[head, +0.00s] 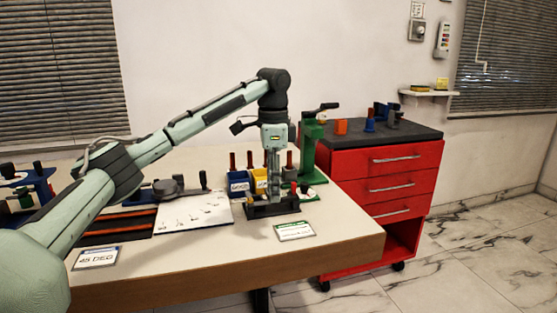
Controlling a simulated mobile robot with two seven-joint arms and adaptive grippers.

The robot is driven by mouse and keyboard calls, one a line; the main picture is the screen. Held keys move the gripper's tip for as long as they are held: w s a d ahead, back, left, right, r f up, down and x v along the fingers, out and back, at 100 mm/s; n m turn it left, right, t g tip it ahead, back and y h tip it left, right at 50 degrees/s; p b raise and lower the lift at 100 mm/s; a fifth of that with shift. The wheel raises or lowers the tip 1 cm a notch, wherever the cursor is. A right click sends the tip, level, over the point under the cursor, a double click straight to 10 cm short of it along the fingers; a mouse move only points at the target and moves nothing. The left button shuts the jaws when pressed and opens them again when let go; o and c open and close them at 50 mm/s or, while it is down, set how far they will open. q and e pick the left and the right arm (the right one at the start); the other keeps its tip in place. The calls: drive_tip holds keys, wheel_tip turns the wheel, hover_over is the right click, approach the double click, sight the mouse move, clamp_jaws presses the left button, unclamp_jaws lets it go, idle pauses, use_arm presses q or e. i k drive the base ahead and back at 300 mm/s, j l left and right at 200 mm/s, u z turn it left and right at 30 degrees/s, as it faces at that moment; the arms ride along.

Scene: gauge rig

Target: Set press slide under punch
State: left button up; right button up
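My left gripper (274,187) points straight down over the table, with its fingertips low at a dark block-like fixture (262,212). The fingers look close together, but I cannot tell whether they hold a part of it. The fixture may be the press slide; its details are too small to be sure. A green press-like stand (309,150) with a black lever on top rises just behind and to the right of the gripper. Its punch cannot be made out. My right gripper is not in view.
Blue and yellow bins (238,182) stand just behind the gripper. A white plate (195,213) and a black-and-orange mat (118,224) lie to the left. A label card (295,231) lies in front. A red drawer cabinet (386,180) adjoins the table on the right.

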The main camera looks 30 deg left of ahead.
sight(288, 176)
drive_tip(key=i+j, duration=0.75)
